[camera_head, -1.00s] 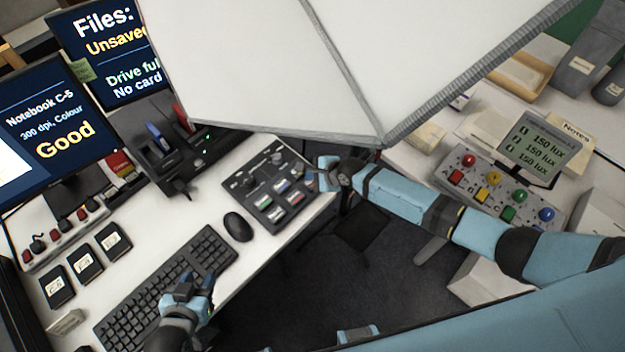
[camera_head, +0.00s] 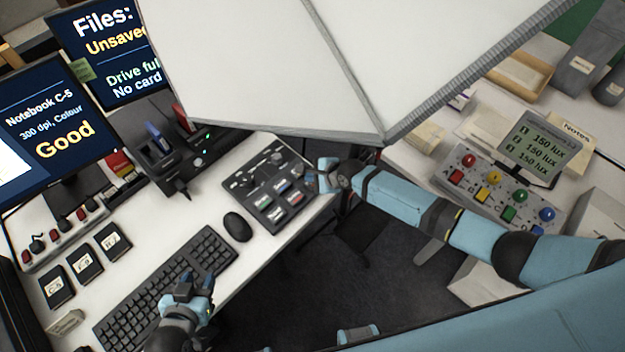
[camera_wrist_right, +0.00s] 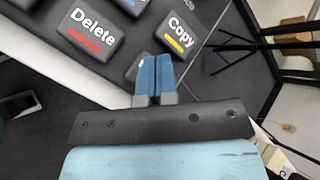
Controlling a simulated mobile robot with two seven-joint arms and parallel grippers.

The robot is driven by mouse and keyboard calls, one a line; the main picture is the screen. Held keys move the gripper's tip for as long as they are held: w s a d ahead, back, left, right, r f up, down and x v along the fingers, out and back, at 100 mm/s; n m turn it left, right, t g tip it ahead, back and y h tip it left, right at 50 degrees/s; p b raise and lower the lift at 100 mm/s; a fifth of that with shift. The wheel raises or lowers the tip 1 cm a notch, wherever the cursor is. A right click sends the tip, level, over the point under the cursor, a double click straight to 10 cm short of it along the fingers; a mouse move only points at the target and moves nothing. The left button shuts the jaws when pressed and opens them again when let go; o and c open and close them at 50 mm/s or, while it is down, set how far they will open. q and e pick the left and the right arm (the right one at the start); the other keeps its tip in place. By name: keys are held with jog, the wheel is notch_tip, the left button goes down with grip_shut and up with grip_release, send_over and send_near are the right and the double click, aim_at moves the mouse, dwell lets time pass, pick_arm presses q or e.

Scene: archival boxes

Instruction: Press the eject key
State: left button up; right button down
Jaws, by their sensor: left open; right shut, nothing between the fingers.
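The dark control panel (camera_head: 243,180) lies on the white desk in the head view, with several keys marked by coloured bars. Their lettering is too small to read there, so I cannot tell which is the eject key. My right gripper (camera_head: 312,181) is over the panel's right edge. In the right wrist view its blue fingers (camera_wrist_right: 154,66) are shut and empty, close beside the Copy key (camera_wrist_right: 174,33) with a yellow bar. The Delete key (camera_wrist_right: 91,34) with a red bar is further left. Part of another key is hidden behind the fingertips. My left gripper (camera_head: 190,287) is open above the keyboard.
A mouse (camera_head: 238,226) and keyboard (camera_head: 160,290) lie left of the panel. A black dock (camera_head: 190,160) stands behind it. A large white board (camera_head: 250,70) overhangs the back. A second panel with coloured knobs (camera_head: 500,188) is at right. Dark floor lies between the desks.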

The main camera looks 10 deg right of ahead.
jog(key=shift+f, duration=0.5)
dwell(0.6)
jog(key=shift+r, duration=0.1)
jog(key=shift+r+p, duration=0.75)
jog(key=shift+r, duration=0.05)
notch_tip(320, 180, up, 3)
jog(key=p, duration=0.3)
jog(key=shift+r, duration=0.1)
jog(key=shift+r+p, duration=0.35)
jog(key=shift+r, duration=0.55)
